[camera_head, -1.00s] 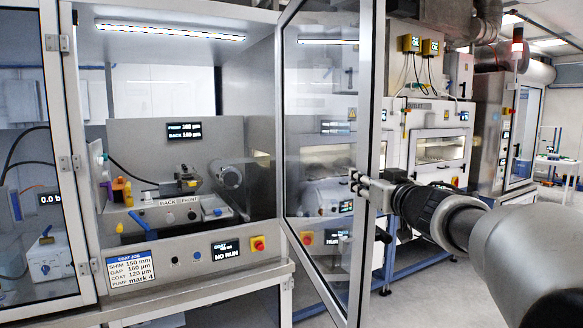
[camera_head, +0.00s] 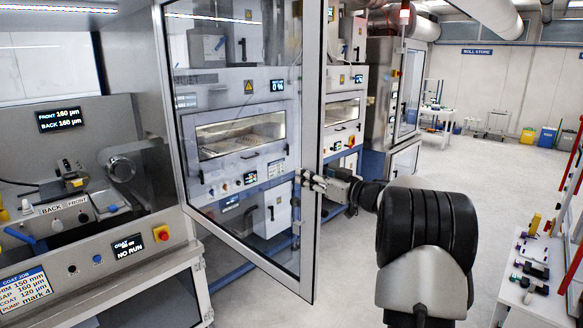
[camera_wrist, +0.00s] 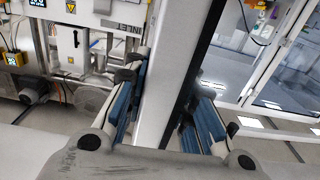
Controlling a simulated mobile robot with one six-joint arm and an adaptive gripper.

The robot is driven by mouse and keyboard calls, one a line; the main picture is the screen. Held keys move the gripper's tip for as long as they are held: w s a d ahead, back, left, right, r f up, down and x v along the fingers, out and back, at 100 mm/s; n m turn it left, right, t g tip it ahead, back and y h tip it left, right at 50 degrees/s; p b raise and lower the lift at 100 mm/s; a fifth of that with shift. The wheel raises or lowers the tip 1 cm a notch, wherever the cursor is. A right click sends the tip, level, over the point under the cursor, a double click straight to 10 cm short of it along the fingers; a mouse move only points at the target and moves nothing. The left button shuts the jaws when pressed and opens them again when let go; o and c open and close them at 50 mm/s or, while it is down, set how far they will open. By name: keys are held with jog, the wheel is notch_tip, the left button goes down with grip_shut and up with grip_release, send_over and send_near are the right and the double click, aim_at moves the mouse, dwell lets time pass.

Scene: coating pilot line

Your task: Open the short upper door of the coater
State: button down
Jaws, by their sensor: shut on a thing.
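The coater's door (camera_head: 312,120) is a clear panel in a grey metal frame. It stands swung out from the coater (camera_head: 175,225), and the coating bay behind it is uncovered at the left. My gripper (camera_head: 313,181) is on the free edge of the door, at about the lower middle of its frame. In the wrist view my gripper (camera_wrist: 165,115) has its two blue-padded fingers on either side of the light metal door frame (camera_wrist: 168,75). The exact contact at the fingertips is partly hidden.
The coater's panel carries a red and yellow stop button (camera_head: 161,234) and a screen (camera_head: 128,247) reading NO RUN. An oven unit (camera_head: 240,140) shows through the door. A white table (camera_head: 520,305) with small parts is at lower right. The floor beyond is open.

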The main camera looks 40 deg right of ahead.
jog(key=shift+w+d+r+p, duration=0.1)
jog(key=shift+d+p, duration=0.25)
jog(key=shift+d, duration=0.25)
jog(key=c, duration=1.3)
grip_release()
jog(key=v, duration=1.2)
jog(key=shift+d, duration=0.1)
